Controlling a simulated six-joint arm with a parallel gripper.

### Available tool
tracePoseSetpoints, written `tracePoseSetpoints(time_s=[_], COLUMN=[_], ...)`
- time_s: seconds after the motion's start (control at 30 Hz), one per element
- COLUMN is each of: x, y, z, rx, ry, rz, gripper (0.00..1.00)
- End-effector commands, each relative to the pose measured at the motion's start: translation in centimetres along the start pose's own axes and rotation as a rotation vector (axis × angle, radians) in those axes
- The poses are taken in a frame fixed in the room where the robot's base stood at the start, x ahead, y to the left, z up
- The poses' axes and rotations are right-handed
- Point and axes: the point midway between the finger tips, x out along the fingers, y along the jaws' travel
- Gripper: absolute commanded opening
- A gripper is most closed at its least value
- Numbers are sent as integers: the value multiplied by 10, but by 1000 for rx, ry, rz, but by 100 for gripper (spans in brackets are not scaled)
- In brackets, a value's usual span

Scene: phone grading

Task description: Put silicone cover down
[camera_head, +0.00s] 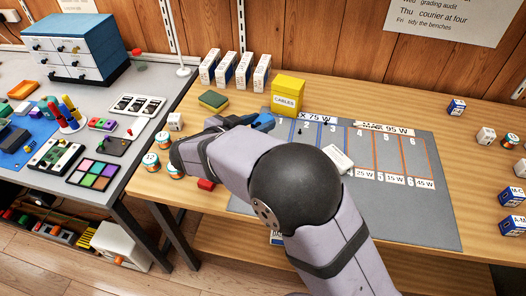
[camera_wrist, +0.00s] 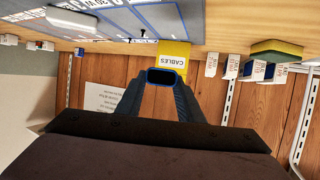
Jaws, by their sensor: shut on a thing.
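My gripper (camera_wrist: 163,88) is shut on the silicone cover (camera_wrist: 166,71), a dark rounded piece with a blue rim, seen end-on between the fingertips in the wrist view. In the head view the blue cover (camera_head: 263,121) shows at the left edge of the grey mat, beside the dark fingers of my gripper (camera_head: 247,121). My arm hides part of the mat and the near table. Whether the cover touches the surface cannot be told.
A yellow CABLES box (camera_head: 287,96) stands just behind the cover. Several white boxes (camera_head: 235,69) and a sponge (camera_head: 213,100) are at the back left. A white charger (camera_head: 338,157) lies on the grey mat (camera_head: 415,222), whose right part is largely clear.

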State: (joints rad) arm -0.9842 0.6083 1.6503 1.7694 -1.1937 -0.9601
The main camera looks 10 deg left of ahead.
Motion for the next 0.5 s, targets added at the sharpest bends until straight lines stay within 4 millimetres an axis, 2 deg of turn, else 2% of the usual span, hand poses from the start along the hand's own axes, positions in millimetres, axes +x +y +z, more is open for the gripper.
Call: tracePoseSetpoints(time_s=[0.23, 0.5], x=[3, 18], y=[0, 0], z=[6, 43], rx=[-1, -4], ry=[1, 1], rz=[-10, -8], gripper=[12, 12])
